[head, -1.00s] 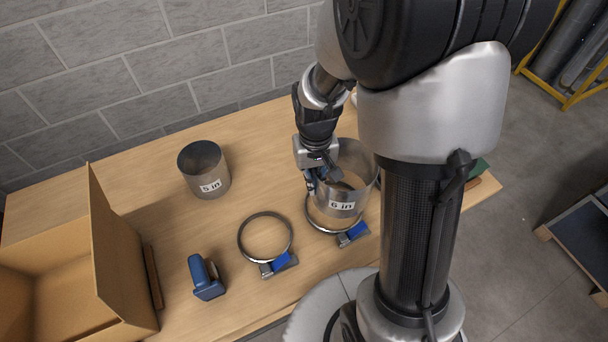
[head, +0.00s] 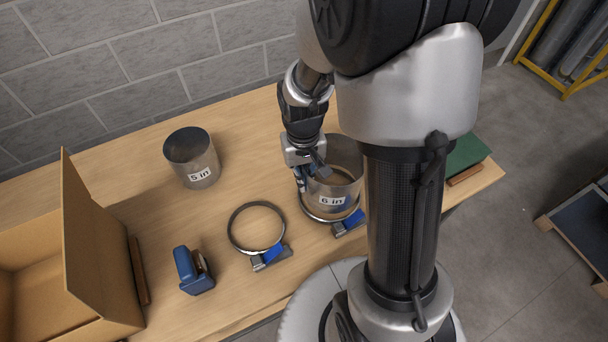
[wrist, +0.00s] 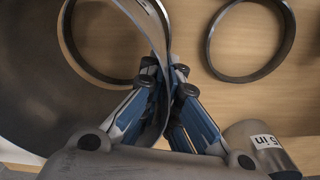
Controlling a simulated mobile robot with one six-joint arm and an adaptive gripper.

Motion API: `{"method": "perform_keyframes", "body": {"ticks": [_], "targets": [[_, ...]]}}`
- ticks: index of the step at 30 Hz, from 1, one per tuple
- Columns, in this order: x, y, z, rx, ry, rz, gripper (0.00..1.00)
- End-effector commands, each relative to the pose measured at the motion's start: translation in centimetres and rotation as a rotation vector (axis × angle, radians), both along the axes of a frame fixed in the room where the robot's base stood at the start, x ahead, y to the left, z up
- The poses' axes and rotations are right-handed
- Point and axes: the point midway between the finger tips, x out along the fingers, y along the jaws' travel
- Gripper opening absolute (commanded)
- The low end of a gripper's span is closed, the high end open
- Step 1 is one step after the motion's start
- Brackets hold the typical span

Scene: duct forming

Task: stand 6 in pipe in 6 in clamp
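The 6 in pipe (head: 345,185) is a grey metal cylinder with a white "6 in" label, upright at the right of the table. Its lower end is at the 6 in clamp (head: 312,216), a thin metal ring with a blue latch (head: 349,222). The ring's front edge shows just under the pipe; whether the pipe touches the table I cannot tell. My gripper (head: 309,181) is shut on the pipe's left wall. In the wrist view, the gripper (wrist: 163,92) has the thin wall between its two fingers. My arm hides part of the pipe's right side.
A second, empty ring clamp (head: 257,229) lies to the left. A 5 in pipe (head: 191,157) stands behind it. A blue tool (head: 192,270) and an open cardboard box (head: 95,260) are farther left. A green item (head: 466,154) lies at the right end.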

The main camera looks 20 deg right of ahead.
Motion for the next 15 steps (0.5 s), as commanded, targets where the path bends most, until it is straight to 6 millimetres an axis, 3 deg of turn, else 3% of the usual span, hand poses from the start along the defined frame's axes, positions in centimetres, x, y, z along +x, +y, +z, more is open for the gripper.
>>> {"method": "perform_keyframes", "body": {"ticks": [15], "targets": [[0.0,0.0,-3.8,0.000,0.000,0.000,0.00]]}}
